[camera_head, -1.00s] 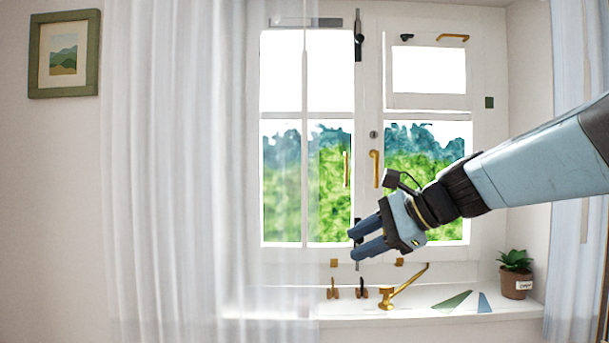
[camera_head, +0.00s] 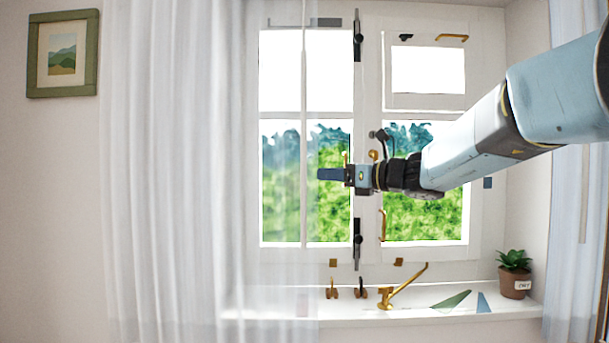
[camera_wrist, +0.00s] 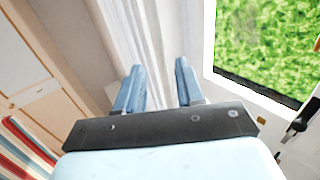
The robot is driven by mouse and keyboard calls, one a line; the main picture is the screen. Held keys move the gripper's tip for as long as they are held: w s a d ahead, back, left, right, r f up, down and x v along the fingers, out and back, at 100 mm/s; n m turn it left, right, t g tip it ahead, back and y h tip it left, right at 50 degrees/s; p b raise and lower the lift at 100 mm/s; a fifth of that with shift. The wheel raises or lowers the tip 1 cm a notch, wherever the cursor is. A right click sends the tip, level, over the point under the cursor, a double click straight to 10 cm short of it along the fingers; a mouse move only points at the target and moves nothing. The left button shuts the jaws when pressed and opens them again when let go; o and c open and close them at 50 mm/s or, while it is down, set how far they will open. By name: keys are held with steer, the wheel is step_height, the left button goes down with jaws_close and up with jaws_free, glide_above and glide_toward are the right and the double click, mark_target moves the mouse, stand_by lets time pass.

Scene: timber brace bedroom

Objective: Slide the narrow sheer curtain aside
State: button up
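The sheer curtain (camera_head: 283,200) hangs over the left part of the window as a see-through strip. It joins or overlaps a denser white curtain (camera_head: 170,170) to its left; I cannot tell if they are one cloth. My gripper (camera_head: 322,174) points left in front of the left window sash, its fingertips near the sheer strip's right edge. Contact cannot be told. In the wrist view, the two blue fingers (camera_wrist: 158,78) stand apart with nothing held between them. Pale curtain folds (camera_wrist: 145,35) show beyond and between the fingers.
The window frame (camera_head: 368,100) has brass and black fittings. A sill (camera_head: 345,308) holds brass hooks, a brass lever (camera_head: 403,288), green and blue triangles and a potted plant (camera_head: 515,278). Another curtain (camera_head: 572,220) hangs at the right. A framed picture (camera_head: 63,55) hangs at the far left.

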mark_target(304, 173)
steer(key=x, duration=0.8)
steer(key=shift+a, duration=0.15)
jaws_close()
steer(key=shift+w, duration=0.1)
